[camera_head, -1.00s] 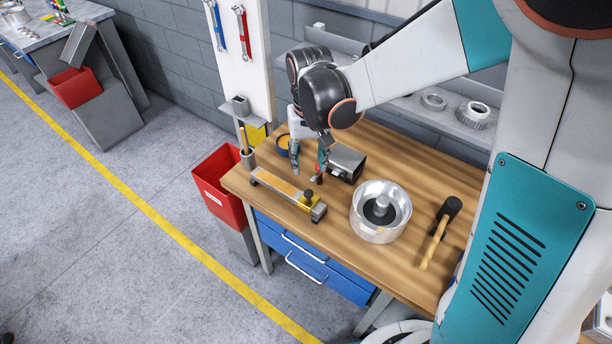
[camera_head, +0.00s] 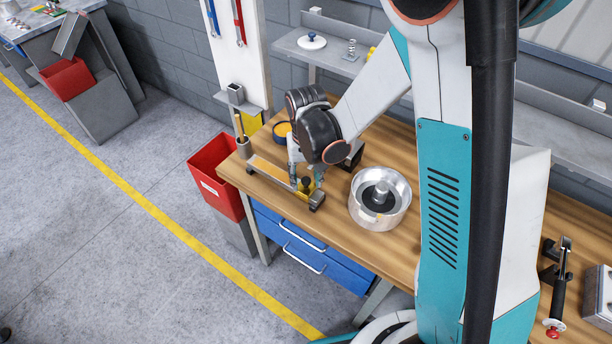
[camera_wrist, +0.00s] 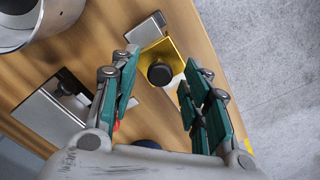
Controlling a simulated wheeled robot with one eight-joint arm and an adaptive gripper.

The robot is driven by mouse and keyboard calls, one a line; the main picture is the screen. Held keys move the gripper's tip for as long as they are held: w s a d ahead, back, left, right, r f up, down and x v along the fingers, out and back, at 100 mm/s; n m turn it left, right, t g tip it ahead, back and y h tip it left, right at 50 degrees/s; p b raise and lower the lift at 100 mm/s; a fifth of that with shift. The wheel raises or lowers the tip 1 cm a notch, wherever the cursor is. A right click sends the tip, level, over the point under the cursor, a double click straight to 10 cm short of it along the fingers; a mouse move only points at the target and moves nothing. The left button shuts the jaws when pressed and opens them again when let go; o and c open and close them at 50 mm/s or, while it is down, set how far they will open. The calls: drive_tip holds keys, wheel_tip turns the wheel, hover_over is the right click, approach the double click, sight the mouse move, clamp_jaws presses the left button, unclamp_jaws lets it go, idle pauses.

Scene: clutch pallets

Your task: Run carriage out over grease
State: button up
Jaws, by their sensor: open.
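The yellow carriage (camera_head: 318,195) with a black knob sits near the right end of a low rail (camera_head: 268,173) on the wooden bench. In the wrist view the carriage (camera_wrist: 178,50) and its round black knob (camera_wrist: 160,74) lie between my fingertips. The rail's grey end (camera_wrist: 146,28) sticks out beyond it. My gripper (camera_wrist: 160,66) is open above the carriage, one finger on each side of the knob, with gaps showing. In the head view my gripper (camera_head: 306,170) partly covers the carriage and rail. I cannot make out grease for certain on the rail.
A silver drum (camera_head: 380,215) stands right of the rail. A metal block (camera_wrist: 45,115) lies behind it, mostly hidden in the head view. A blue-and-yellow roll (camera_head: 282,131) and a cup (camera_head: 243,148) stand near the left end. A red bin (camera_head: 215,185) is beside the bench.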

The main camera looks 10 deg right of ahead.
clamp_jaws()
drive_tip(key=w+a+b, duration=0.2)
drive_tip(key=w+a, duration=0.7)
drive_tip(key=shift+d, duration=0.1)
unclamp_jaws()
drive_tip(key=shift+s, duration=0.1)
wheel_tip(320, 180, up, 12)
idle(0.5)
